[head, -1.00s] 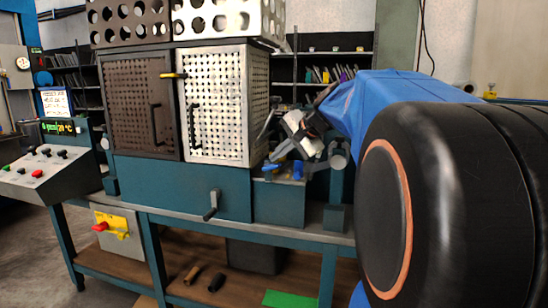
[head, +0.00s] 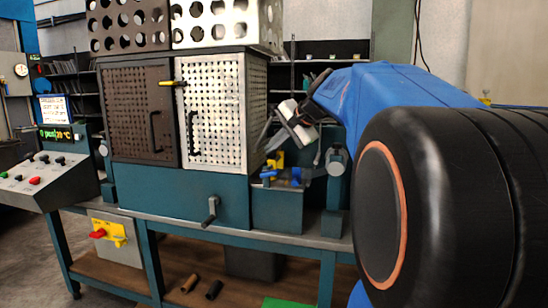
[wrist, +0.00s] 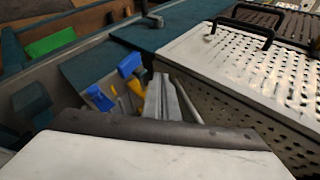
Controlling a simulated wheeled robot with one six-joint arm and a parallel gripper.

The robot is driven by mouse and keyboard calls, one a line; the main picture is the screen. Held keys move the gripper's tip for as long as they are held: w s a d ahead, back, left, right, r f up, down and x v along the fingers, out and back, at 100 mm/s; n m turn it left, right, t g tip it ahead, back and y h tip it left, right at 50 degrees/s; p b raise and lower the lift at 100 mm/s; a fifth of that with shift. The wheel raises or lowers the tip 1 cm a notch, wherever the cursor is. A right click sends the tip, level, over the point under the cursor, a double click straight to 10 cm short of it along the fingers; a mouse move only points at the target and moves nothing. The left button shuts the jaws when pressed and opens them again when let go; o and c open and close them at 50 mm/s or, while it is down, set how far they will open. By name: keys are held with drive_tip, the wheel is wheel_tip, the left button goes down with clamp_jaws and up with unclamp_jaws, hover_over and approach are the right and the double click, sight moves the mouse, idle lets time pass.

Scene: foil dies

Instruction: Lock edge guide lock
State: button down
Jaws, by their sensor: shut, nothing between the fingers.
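Several small blue and yellow parts sit on a teal block right of the white perforated door. One blue part (head: 297,176) and a yellow part (head: 277,158) show in the head view. In the wrist view there are two blue parts, one (wrist: 130,64) near the fingertips and one (wrist: 98,97) to the left, with yellow beside them. I cannot tell which is the edge guide lock. My gripper (head: 268,140) is above these parts, pointing down-left; its grey fingers (wrist: 163,88) look shut and empty. Contact is unclear.
The white perforated door (head: 212,110) with a black handle stands close left of my gripper. A crank (head: 211,210) sticks out of the teal base. A control panel (head: 40,178) is at far left. A grey post (head: 336,180) stands right of the block.

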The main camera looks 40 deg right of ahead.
drive_tip(key=v, duration=1)
idle(0.3)
drive_tip(key=s+a+f+n+g, duration=0.2)
drive_tip(key=s+a+f+n, duration=0.3)
drive_tip(key=a+f, duration=0.5)
drive_tip(key=s+a+f+n+g, duration=0.2)
drive_tip(key=s+a+f+n, duration=0.3)
drive_tip(key=a+f, duration=0.5)
wheel_tip(320, 180, down, 7)
drive_tip(key=shift+s+a+f+n+h, duration=0.15)
drive_tip(key=shift+s+a+n+h, duration=0.2)
drive_tip(key=shift+s, duration=0.9)
drive_tip(key=c, duration=2.5)
unclamp_jaws()
drive_tip(key=s+a+f+n+g, duration=0.1)
drive_tip(key=s+f+n, duration=0.3)
drive_tip(key=f, duration=0.4)
drive_tip(key=shift+s+a+f+h, duration=0.3)
drive_tip(key=shift+s+h, duration=0.15)
drive_tip(key=shift+s, duration=0.4)
drive_tip(key=o, duration=0.7)
drive_tip(key=shift+s+f, duration=0.2)
drive_tip(key=shift+f, duration=0.05)
